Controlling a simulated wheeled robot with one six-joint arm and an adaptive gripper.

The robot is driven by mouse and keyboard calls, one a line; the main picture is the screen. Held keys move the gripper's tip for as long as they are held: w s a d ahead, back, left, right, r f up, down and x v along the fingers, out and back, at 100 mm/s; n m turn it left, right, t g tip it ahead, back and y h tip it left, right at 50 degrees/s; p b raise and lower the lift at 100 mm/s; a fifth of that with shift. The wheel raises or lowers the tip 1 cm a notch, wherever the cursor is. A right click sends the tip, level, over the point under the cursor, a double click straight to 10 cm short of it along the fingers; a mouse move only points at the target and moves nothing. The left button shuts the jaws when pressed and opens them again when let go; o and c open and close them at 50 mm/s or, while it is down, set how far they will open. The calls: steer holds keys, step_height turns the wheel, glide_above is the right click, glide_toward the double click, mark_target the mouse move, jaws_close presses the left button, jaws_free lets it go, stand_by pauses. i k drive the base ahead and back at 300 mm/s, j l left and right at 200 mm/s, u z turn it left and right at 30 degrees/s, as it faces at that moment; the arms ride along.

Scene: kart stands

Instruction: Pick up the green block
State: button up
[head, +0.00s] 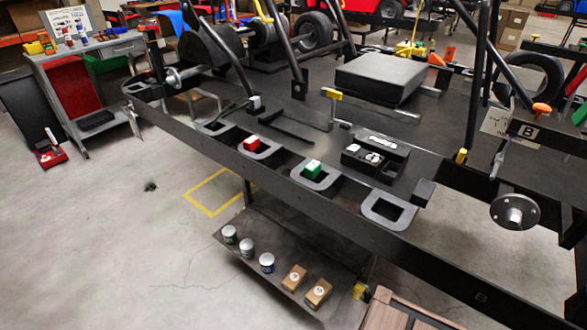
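The green block (313,169) is small and bright. It sits at one of the dark U-shaped holders (313,187) along the near edge of the black kart stand. Whether it rests in the opening or on the rim behind it is hard to tell. A similar red block (251,142) sits at the holder to its left. My gripper is not in view.
A black box with light parts (375,157) stands right of the green block. A large dark flat box (379,77) lies farther back. Below, a low shelf (268,229) holds cans and small cartons. A grey workbench (87,62) stands left. The floor at front left is mostly clear.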

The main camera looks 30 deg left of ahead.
mark_target(311, 170)
steer(key=k+u, duration=0.15)
steer(key=u, duration=1.1)
steer(key=i+j+z, duration=0.2)
steer(key=j, duration=0.2)
steer(key=i+j+z, duration=0.1)
steer(key=j+z, duration=0.15)
steer(key=j, duration=0.15)
steer(key=i+j+z, duration=0.2)
steer(key=j, duration=0.25)
steer(key=j+z, duration=0.25)
steer(key=j, duration=0.2)
steer(key=k, duration=0.05)
